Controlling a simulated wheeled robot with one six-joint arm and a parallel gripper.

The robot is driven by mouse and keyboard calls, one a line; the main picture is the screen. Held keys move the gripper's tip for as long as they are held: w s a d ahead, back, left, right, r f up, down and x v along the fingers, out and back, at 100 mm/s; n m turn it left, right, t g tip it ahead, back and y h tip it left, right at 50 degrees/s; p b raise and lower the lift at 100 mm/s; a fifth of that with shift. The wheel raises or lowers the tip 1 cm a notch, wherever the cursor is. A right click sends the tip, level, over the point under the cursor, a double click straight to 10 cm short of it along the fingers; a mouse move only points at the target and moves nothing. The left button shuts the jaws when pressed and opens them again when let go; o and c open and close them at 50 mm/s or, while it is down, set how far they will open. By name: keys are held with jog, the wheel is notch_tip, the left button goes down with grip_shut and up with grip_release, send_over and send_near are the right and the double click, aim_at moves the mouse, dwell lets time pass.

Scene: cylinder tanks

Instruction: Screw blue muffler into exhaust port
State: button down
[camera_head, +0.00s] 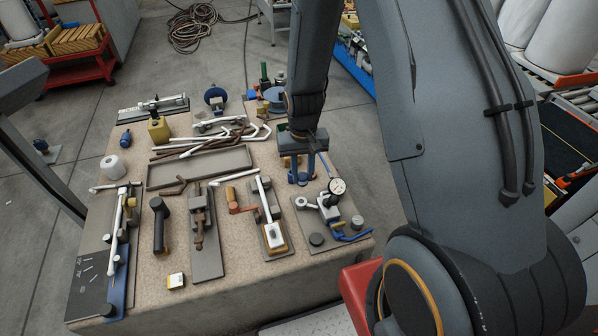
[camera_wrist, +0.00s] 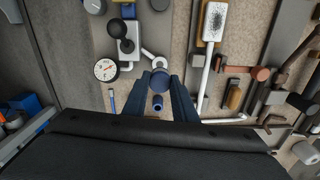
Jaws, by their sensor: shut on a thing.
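My gripper (camera_head: 299,179) points down over the worktable, beside the gauge assembly. In the wrist view, its blue-grey fingers (camera_wrist: 164,92) are shut on the blue muffler (camera_wrist: 158,83), a short dark-blue cylinder. The assembly has a white dial gauge (camera_head: 337,186), also seen in the wrist view (camera_wrist: 105,70), and a pale angled arm ending in a ring-like port (camera_head: 301,202). In the wrist view the port (camera_wrist: 159,63) appears right at the muffler's far end. I cannot tell whether they touch or are threaded together. In the head view the fingers hide the muffler.
A blue rod (camera_wrist: 112,101) lies near the gauge. A clamp plate with a white block (camera_head: 273,234) stands left of the assembly, close to my gripper. A grey tray (camera_head: 199,167) and several loose tubes lie farther back. Bare tabletop (camera_head: 225,272) shows along the front.

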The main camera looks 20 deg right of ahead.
jog(key=m, duration=0.2)
jog(key=f+m, duration=0.1)
jog(key=m, duration=0.2)
jog(key=shift+w, duration=0.15)
jog(key=m, duration=0.2)
jog(key=m+b, duration=0.1)
jog(key=m, duration=0.2)
jog(key=shift+w+f, duration=0.1)
jog(key=shift+f, duration=0.3)
jog(key=m, duration=0.5)
jog(key=shift+w+f+b, duration=0.1)
jog(key=shift+f+b, duration=0.25)
jog(key=shift+f, duration=0.05)
jog(key=m, duration=0.4)
jog(key=shift+w+f+m, duration=0.1)
jog(key=shift+f+m, duration=0.2)
jog(key=shift+f+b, duration=1.35)
jog(key=shift+f, duration=1.25)
jog(key=shift+f+b, duration=0.35)
jog(key=shift+f, duration=0.5)
jog(key=c, duration=1.6)
grip_release()
jog(key=shift+c, duration=0.2)
